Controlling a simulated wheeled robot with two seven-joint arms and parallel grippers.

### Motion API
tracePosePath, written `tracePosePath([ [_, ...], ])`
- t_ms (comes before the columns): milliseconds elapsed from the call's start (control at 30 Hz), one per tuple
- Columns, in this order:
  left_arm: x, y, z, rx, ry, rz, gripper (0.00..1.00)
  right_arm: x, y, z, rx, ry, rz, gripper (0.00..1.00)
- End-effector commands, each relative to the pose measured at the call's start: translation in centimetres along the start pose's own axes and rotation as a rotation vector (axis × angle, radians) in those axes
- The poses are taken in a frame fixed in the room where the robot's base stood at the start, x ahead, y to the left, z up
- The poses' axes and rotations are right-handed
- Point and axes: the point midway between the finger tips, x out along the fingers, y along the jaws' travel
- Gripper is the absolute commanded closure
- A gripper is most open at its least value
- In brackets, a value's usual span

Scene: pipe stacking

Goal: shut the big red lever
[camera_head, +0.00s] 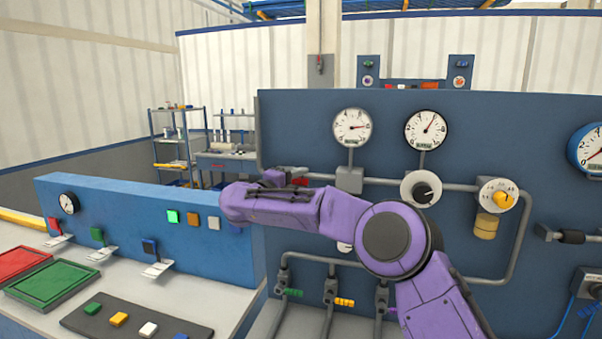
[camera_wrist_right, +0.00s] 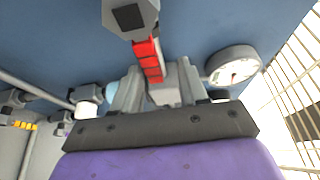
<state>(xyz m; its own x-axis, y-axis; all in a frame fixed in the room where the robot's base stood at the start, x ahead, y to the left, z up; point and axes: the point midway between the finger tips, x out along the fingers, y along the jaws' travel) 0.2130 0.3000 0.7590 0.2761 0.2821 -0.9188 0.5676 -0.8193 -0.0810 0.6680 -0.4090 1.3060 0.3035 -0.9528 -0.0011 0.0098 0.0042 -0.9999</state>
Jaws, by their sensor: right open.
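The big red lever (camera_wrist_right: 148,60) shows in the right wrist view as a ribbed red grip running down from a grey bracket with a dark many-sided cap. In the head view only a small red part of it (camera_head: 299,181) shows behind my right gripper, which hides the rest. My right gripper (camera_head: 278,178) is open at the blue panel. In the right wrist view its two fingers (camera_wrist_right: 160,80) stand on either side of the red grip's lower end. I cannot tell whether they touch it. My left gripper is not in view.
The large blue panel (camera_head: 300,120) carries gauges, grey pipes, a black knob (camera_head: 422,193) and a yellow-and-white dial (camera_head: 497,196) close to my right arm. A lower blue panel (camera_head: 120,240) with small levers and coloured buttons stands left. Trays and coloured blocks lie on the bench there.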

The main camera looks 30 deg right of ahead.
Motion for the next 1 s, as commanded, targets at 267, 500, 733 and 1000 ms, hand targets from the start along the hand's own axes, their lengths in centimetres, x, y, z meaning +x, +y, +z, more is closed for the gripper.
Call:
tracePosePath([
  [267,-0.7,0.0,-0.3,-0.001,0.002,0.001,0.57,1.5,0.2,0.3,-0.002,-0.005,-0.002,0.57],
  [500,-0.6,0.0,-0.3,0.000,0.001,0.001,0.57,1.5,0.2,0.3,-0.002,-0.005,-0.002,0.90],
  [733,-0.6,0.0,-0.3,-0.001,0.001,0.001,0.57,1.4,0.1,0.4,-0.001,-0.007,-0.004,1.00],
  [1000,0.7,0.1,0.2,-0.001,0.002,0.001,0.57,2.2,0.6,-0.5,0.046,0.007,0.014,1.00],
])
